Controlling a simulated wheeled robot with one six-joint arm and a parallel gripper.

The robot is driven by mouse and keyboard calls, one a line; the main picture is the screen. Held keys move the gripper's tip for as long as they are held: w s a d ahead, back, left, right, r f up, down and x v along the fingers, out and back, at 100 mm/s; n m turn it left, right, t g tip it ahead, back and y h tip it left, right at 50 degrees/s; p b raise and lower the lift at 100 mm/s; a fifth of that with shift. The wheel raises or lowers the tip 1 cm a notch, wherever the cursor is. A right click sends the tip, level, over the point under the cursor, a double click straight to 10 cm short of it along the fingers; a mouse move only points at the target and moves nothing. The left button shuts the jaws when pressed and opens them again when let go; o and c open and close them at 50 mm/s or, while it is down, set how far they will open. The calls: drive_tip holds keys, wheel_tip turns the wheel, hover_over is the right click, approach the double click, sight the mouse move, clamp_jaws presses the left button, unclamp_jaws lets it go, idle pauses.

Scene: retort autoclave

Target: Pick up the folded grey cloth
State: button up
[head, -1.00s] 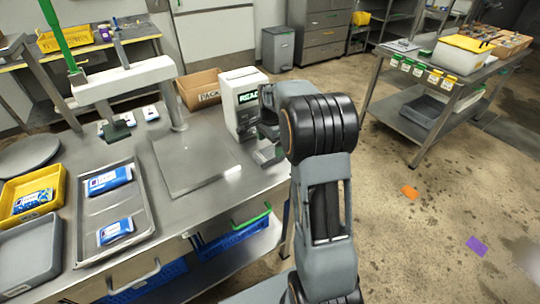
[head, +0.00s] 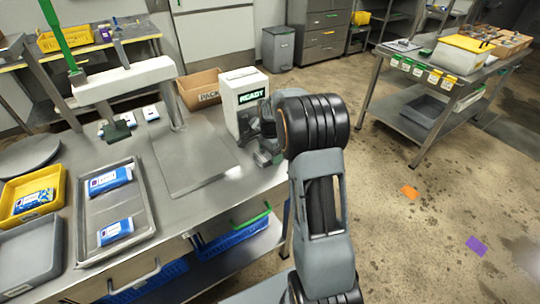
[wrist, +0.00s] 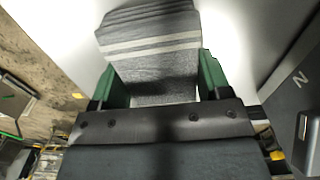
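In the wrist view the folded grey cloth (wrist: 152,42) with pale stripes lies on a bright surface. My gripper (wrist: 158,78) has its two green fingers spread wide, one on each side of the cloth's near part. The cloth runs out beyond the fingertips. Little gap shows between the cloth and the fingers, and I cannot tell whether they touch. In the head view my gripper (head: 266,150) is low over the right end of the steel table, beside the white READY device (head: 243,98). The cloth is hidden there behind my arm.
The steel table (head: 225,190) holds a flat steel plate (head: 190,160) and a metal tray (head: 85,230) with two blue-white packs. A yellow bin (head: 15,190) and a grey bin (head: 25,262) stand at left. A cardboard box (head: 200,88) stands behind. Floor at right is mostly clear.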

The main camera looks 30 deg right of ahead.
drive_tip(key=c, duration=0.4)
drive_tip(key=shift+r, duration=0.1)
drive_tip(key=shift+r, duration=0.45)
wheel_tip(320, 180, up, 2)
drive_tip(key=shift+r, duration=0.2)
drive_tip(key=s+a+r, duration=0.2)
drive_tip(key=r, duration=0.1)
drive_tip(key=s+a+r, duration=0.1)
drive_tip(key=r, duration=0.1)
drive_tip(key=shift+s, duration=0.25)
drive_tip(key=shift+s+a+r+b, duration=0.2)
drive_tip(key=shift+s+a+r, duration=0.65)
drive_tip(key=shift+s, duration=0.4)
drive_tip(key=shift+s+a+r+b, duration=0.25)
drive_tip(key=shift+s+a+r, duration=0.4)
drive_tip(key=shift+s+a, duration=0.55)
drive_tip(key=shift+s+a+r+b, duration=0.2)
drive_tip(key=shift+s+a+r, duration=0.6)
drive_tip(key=shift+s, duration=0.5)
